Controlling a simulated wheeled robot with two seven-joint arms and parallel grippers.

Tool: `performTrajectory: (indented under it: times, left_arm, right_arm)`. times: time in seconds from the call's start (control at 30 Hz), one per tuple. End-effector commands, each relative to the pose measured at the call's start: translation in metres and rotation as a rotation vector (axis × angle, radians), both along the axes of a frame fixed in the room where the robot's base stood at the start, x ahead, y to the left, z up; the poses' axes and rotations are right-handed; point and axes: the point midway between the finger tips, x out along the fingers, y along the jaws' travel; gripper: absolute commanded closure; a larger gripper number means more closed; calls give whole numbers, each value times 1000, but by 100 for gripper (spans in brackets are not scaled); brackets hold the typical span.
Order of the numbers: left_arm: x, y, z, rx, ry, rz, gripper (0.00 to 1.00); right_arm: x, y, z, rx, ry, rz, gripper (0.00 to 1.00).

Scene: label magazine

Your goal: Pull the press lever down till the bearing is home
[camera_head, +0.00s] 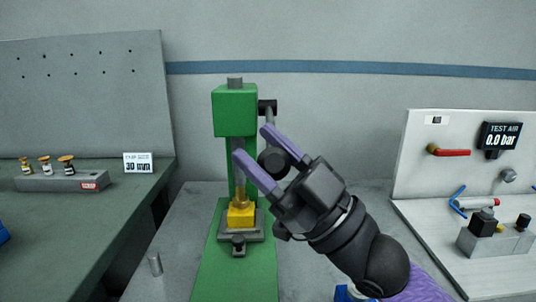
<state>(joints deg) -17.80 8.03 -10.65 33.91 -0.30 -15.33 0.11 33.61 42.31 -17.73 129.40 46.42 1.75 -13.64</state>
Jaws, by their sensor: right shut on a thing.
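A green arbor press (234,112) stands in the middle, with a grey ram (239,184) reaching down. A brass-coloured piece (241,202), seemingly the bearing, is under the ram on a yellow block (241,216). The gap between ram and bearing is too small to judge. The press lever (270,118) comes from a dark pivot at the press's right side and ends in a black knob (273,160). My right gripper (266,153) has its purple fingers on either side of the knob and is shut on it. The fingers partly hide the lever. My left gripper is out of view.
A small metal cylinder (155,264) stands on the grey table left of the press. The left bench holds a grey block (62,182) with several brass-topped parts and a "30 mm" sign (138,163). At right is a test-air panel (450,150) reading 0.0 bar.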

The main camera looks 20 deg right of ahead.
Motion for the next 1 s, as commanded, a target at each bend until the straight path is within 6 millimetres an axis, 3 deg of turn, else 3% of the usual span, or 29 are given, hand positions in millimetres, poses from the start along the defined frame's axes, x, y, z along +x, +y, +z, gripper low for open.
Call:
performTrajectory:
  times: [0.07, 0.1, 0.27, 0.57, 1.0]
  left_arm:
    - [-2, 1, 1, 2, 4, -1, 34]
    - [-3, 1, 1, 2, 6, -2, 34]
    - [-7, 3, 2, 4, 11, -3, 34]
    - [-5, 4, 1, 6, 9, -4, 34]
    - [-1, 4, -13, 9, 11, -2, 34]
  right_arm:
    - [1, 0, -1, -2, 2, -2, 100]
    - [1, 0, 0, -2, 2, -2, 48]
    - [1, 0, 0, -1, 1, -1, 17]
    - [-1, -3, -3, -1, 1, -2, 17]
    - [-39, -48, -54, -2, 7, -2, 17]
